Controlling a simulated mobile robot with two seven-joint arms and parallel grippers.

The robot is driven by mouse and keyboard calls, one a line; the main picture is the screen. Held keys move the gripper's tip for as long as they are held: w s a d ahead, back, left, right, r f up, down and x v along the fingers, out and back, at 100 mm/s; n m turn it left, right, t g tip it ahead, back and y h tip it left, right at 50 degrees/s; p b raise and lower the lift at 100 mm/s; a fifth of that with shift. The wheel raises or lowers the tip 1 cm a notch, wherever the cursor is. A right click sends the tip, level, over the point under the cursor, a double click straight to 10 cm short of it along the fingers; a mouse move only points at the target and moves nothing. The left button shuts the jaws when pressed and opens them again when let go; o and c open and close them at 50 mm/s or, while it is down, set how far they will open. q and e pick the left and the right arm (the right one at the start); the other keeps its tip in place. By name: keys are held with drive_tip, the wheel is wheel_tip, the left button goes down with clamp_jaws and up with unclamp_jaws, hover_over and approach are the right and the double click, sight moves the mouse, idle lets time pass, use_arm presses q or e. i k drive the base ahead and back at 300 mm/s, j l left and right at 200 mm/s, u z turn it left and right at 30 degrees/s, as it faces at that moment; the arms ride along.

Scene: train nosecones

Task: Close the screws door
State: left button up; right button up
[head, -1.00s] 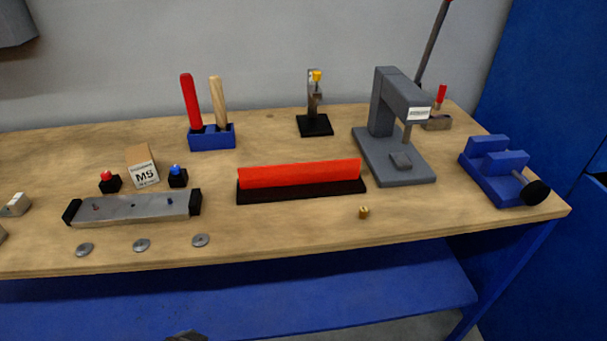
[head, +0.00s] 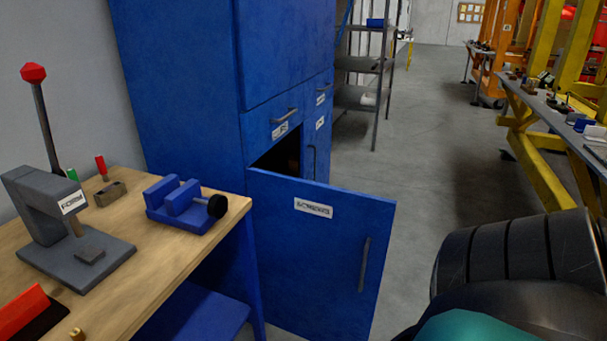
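The screws door appears to be the blue cabinet door (head: 318,262) that stands swung open beside the workbench. It has a white label, too small to read with certainty, and a grey vertical handle (head: 364,264) near its right edge. Behind it the blue cabinet (head: 268,128) shows a dark opening (head: 279,157). One of my arms, a dark ribbed link with a teal part, shows at the lower right, to the right of the door and apart from it in the picture. Neither gripper is in view.
The wooden workbench (head: 150,262) at left holds a grey press (head: 48,200) and a blue vise (head: 182,204) near its right end. Grey floor (head: 432,135) lies open right of the cabinet. A shelf rack (head: 358,98) stands behind, and yellow frames (head: 548,110) stand at the right.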

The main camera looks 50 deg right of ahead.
sight(321, 249)
drive_tip(key=z, duration=1.75)
drive_tip(key=i+l+u, duration=0.1)
drive_tip(key=i+u, duration=0.2)
drive_tip(key=i, duration=0.45)
